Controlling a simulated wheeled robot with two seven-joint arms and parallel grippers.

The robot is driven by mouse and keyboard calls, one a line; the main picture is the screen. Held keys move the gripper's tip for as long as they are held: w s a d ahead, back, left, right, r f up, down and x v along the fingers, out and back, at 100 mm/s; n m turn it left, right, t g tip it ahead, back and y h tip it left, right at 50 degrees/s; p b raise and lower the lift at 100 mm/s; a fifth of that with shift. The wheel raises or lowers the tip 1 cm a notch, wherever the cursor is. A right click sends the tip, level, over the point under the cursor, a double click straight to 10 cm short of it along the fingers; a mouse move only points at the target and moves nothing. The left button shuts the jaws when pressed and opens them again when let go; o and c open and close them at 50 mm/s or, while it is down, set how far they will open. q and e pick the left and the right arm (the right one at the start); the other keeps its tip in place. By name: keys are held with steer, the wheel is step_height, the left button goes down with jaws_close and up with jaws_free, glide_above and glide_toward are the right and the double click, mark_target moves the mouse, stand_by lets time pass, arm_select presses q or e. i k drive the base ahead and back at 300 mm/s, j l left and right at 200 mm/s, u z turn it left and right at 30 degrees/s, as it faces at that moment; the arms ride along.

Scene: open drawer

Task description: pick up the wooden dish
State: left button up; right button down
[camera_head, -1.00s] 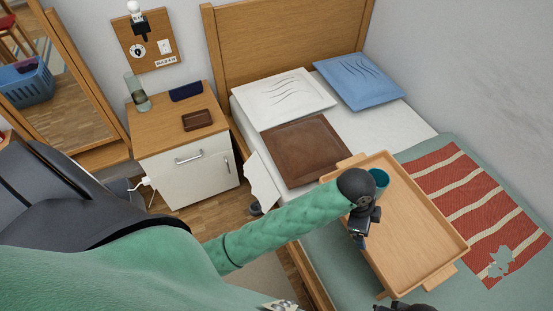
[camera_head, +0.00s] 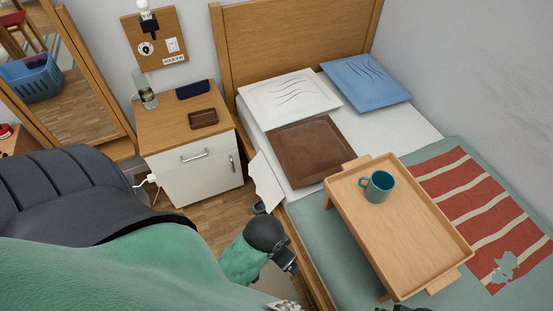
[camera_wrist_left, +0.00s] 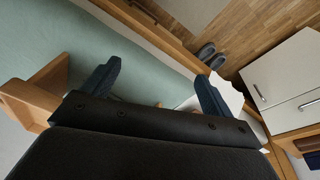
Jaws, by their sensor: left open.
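The wooden dish (camera_head: 203,119) is a small dark brown rectangular tray. It lies on the wooden top of the bedside cabinet (camera_head: 160,130) in the head view, in front of a dark blue case. My left gripper (camera_head: 287,264) is beside the bed, low and to the right of the cabinet, well away from the dish. In the left wrist view my left gripper (camera_wrist_left: 158,72) has its fingers wide apart with nothing between them. Only a dark sliver, perhaps of my right gripper, shows at the head view's bottom edge.
A dark blue case (camera_head: 193,90) and a glass (camera_head: 147,92) share the cabinet top. The cabinet front has a drawer handle (camera_head: 194,154). The bed holds a wooden tray table (camera_head: 420,240) with a teal mug (camera_head: 378,187). Floor shows between cabinet and bed.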

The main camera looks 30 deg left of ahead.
mark_target(203, 119)
steer(key=u, duration=1.65)
steer(key=i+j+z, duration=0.25)
steer(key=j, duration=0.3)
steer(key=i+j+z, duration=0.25)
steer(key=j, duration=0.35)
steer(key=j+z, duration=0.25)
steer(key=j, duration=0.35)
steer(key=j+z, duration=0.2)
steer(key=j, duration=0.4)
steer(key=i, duration=0.05)
